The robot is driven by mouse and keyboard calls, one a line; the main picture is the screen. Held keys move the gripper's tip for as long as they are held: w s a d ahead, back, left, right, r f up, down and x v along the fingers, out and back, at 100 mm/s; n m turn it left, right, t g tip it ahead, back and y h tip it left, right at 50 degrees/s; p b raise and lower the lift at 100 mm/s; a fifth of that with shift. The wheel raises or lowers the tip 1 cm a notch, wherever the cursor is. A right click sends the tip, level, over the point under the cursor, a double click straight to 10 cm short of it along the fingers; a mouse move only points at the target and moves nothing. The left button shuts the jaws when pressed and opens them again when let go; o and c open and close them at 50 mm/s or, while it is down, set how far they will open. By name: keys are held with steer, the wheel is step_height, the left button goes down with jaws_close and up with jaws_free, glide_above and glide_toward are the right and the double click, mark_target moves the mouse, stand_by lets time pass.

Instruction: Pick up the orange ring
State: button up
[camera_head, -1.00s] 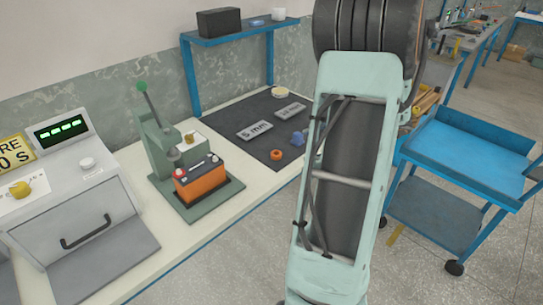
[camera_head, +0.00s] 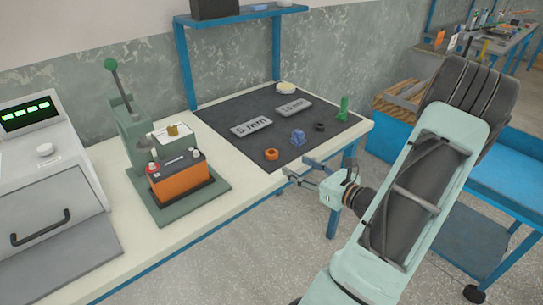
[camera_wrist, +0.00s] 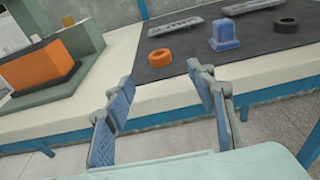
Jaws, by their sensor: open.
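My gripper (camera_head: 296,174) is open and empty, off the front edge of the bench and to the right of the ring. In the wrist view its two fingers (camera_wrist: 163,90) stand wide apart, with the bench edge showing between them. Nothing hides the ring.
A blue part (camera_head: 297,138) stands right of the ring, with a black ring (camera_head: 320,126) and a green piece (camera_head: 343,108) farther right. Two "5 mm" plates (camera_head: 251,127) lie behind. A green press with an orange battery (camera_head: 181,182) stands to the left. A blue cart (camera_head: 495,170) is at right.

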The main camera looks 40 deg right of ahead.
mark_target(275, 154)
steer(key=w, duration=0.3)
steer(key=w+f, duration=0.1)
steer(key=w, duration=0.2)
steer(key=w+a+b, duration=0.1)
steer(key=w, duration=0.3)
steer(key=shift+w+f, duration=0.1)
steer(key=shift+f, duration=0.1)
steer(key=shift+c, duration=0.5)
steer(key=c, duration=0.8)
